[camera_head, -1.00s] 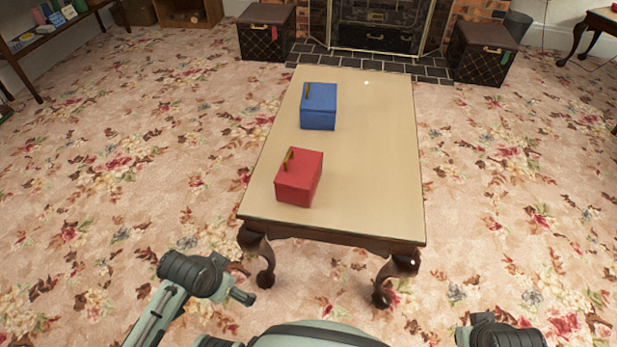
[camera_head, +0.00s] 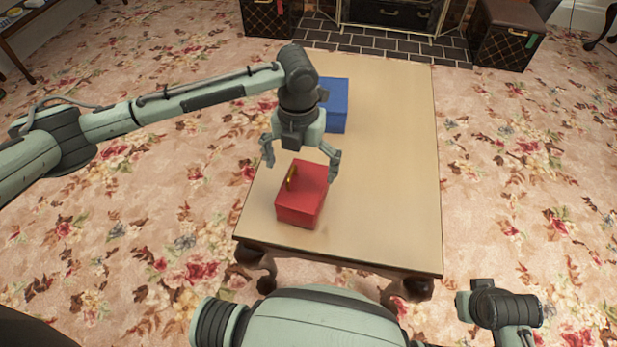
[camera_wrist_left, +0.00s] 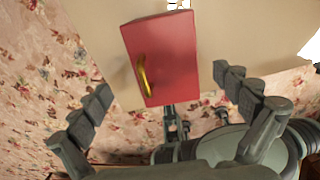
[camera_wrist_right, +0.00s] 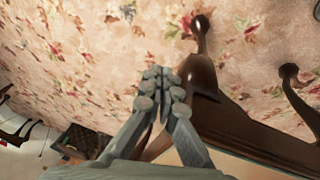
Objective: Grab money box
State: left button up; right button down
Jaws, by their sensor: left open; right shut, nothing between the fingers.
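A red box (camera_head: 303,197) with a gold handle on top sits at the near left of the table; it may be the money box. It also shows in the left wrist view (camera_wrist_left: 170,66), between and beyond the open fingers. A blue box (camera_head: 337,108) stands farther back, partly hidden by my left arm. My left gripper (camera_head: 302,160) is open above the red box, its fingers pointing down on either side of the box's far end. My right gripper (camera_wrist_right: 160,80) is shut and empty, low near the table legs.
The boxes stand on a light-topped wooden table (camera_head: 395,170) with dark curved legs. The right half of its top is clear. Patterned carpet (camera_head: 520,170) surrounds it. Dark trunks (camera_head: 505,38) flank the brick hearth (camera_head: 400,45) behind the table.

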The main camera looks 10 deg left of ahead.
aim_at(303, 184)
pick_arm(q)
jog(key=shift+a+f, duration=0.1)
jog(key=shift+f, duration=0.35)
jog(key=shift+s+f, duration=0.2)
jog(key=shift+f, duration=0.9)
jog(key=f, duration=0.3)
jog(key=shift+s+d+f, duration=0.1)
jog(key=shift+d+f, duration=0.2)
jog(key=shift+d, duration=0.1)
jog(key=shift+f+b, duration=0.3)
jog(key=shift+f, duration=0.15)
jog(key=c, duration=1.3)
jog(key=shift+r, duration=0.1)
jog(key=shift+c, duration=0.6)
pick_arm(e)
jog(key=shift+s+r, duration=0.35)
jog(key=shift+s, duration=0.4)
jog(key=shift+a, duration=0.1)
